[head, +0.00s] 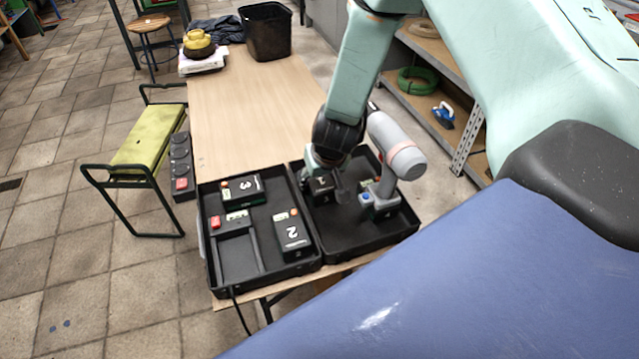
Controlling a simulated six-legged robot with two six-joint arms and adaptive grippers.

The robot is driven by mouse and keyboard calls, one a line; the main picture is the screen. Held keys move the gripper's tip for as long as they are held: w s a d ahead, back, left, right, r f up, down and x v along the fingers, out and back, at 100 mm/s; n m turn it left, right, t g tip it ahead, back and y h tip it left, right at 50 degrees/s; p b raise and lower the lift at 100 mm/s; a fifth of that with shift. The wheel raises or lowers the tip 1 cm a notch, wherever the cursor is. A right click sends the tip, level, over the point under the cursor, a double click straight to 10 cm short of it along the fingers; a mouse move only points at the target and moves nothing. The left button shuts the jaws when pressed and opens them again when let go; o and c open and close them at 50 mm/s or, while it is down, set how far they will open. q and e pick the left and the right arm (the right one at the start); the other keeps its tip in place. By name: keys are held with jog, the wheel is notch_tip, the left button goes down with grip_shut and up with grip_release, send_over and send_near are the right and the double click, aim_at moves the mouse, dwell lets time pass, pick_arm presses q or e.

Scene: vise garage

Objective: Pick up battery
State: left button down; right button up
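A black battery marked 2 (292,233) lies in the left tray (205,238). Another black battery, its mark seen sideways and looking like a 3 (243,189), lies at the back of the same tray. A third black block with a white mark, looking like another battery (322,184), sits in the right tray (355,252). My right gripper (328,172) points down right over this third block. The gripper partly hides the block, and I cannot tell whether the fingers touch it. My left gripper is out of view.
A grey power tool (392,150) stands on its base in the right tray, close beside my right gripper. The wooden table (240,110) behind the trays is mostly clear. A black bin (266,32) and a yellow-topped object (198,44) stand at its far end.

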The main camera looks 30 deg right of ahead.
jog(key=shift+d, duration=0.1)
jog(key=c, duration=0.8)
